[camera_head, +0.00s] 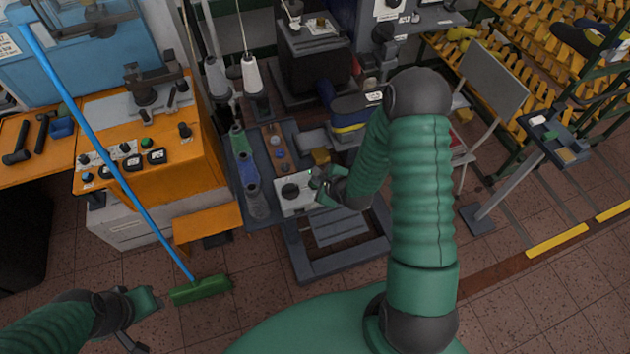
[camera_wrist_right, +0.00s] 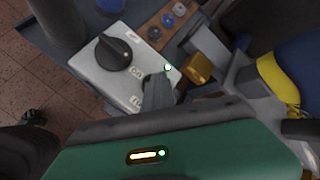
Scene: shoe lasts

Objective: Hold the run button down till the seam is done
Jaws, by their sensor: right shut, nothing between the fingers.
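A pale control box (camera_head: 288,206) stands at the front of the sewing bench, left of my right gripper. The wrist view shows its white top (camera_wrist_right: 85,62) with a black rotary knob (camera_wrist_right: 118,54), small labels and a lit green lamp (camera_wrist_right: 168,68). My right gripper (camera_head: 320,184) is shut and empty. Its fingertips (camera_wrist_right: 157,84) are over the box's right part, beside the lamp. The run button cannot be made out; the fingers cover that area, and I cannot tell whether they touch it. My left gripper (camera_head: 140,319) is open and empty at the lower left, away from the box.
Thread cones (camera_head: 248,170) stand left of the box. A blue and yellow shoe (camera_head: 350,117) is behind it. A broom (camera_head: 201,289) leans on an orange machine (camera_head: 170,170) at left. A grey stand (camera_head: 478,218) is at right.

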